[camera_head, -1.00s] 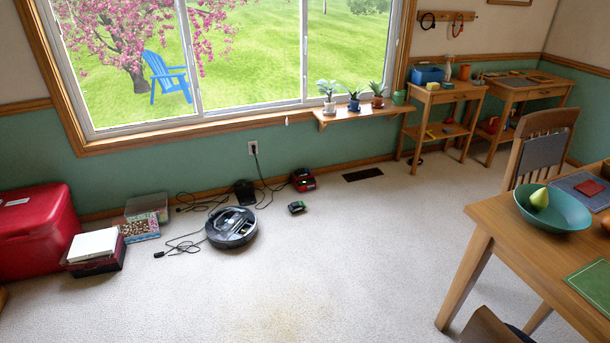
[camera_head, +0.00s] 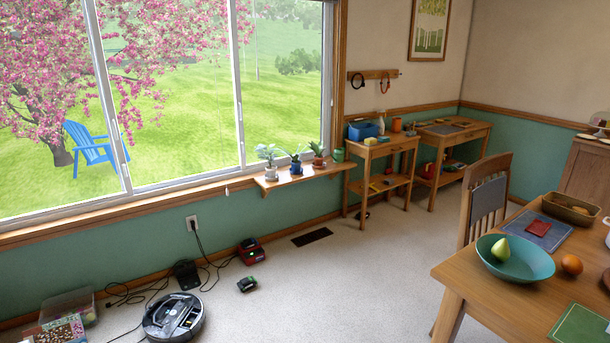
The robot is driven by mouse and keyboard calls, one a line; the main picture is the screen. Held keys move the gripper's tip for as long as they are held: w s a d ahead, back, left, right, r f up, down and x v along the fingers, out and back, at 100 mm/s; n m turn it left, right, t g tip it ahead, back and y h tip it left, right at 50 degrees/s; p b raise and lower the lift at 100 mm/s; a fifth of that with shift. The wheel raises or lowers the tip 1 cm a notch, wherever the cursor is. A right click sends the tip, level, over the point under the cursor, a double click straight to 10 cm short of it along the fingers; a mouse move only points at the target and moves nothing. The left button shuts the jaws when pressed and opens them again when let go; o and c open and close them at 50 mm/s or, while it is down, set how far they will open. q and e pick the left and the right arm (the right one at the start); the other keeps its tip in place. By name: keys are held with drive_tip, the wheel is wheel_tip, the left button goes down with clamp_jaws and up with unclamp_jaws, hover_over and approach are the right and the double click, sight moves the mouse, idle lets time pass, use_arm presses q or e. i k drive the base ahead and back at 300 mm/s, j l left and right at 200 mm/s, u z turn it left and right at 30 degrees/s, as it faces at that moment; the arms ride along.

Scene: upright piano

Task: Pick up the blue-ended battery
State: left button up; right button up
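I cannot make out a blue-ended battery in the head view. A small black block with a green part (camera_head: 246,284) lies on the carpet. Behind it, a red and black device (camera_head: 251,252) sits against the wall. Both could be battery gear, but they are too small to tell, and neither shows a blue end. Neither of my grippers is in view.
A robot vacuum (camera_head: 174,318) and loose cables lie at the lower left, near a clear box (camera_head: 68,304). A dining table (camera_head: 462,278) with a teal bowl (camera_head: 515,262) and a chair (camera_head: 486,200) stand right. Side tables (camera_head: 383,150) stand at the back. Carpet between is clear.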

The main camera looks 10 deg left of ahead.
sight(250, 243)
drive_tip(key=i+j, duration=0.2)
drive_tip(key=i, duration=0.2)
drive_tip(key=i+j+u, duration=0.1)
drive_tip(key=i, duration=0.35)
drive_tip(key=i+j, duration=0.25)
drive_tip(key=i, duration=0.15)
drive_tip(key=i+j+u, duration=0.1)
drive_tip(key=i, duration=0.3)
drive_tip(key=j, duration=0.1)
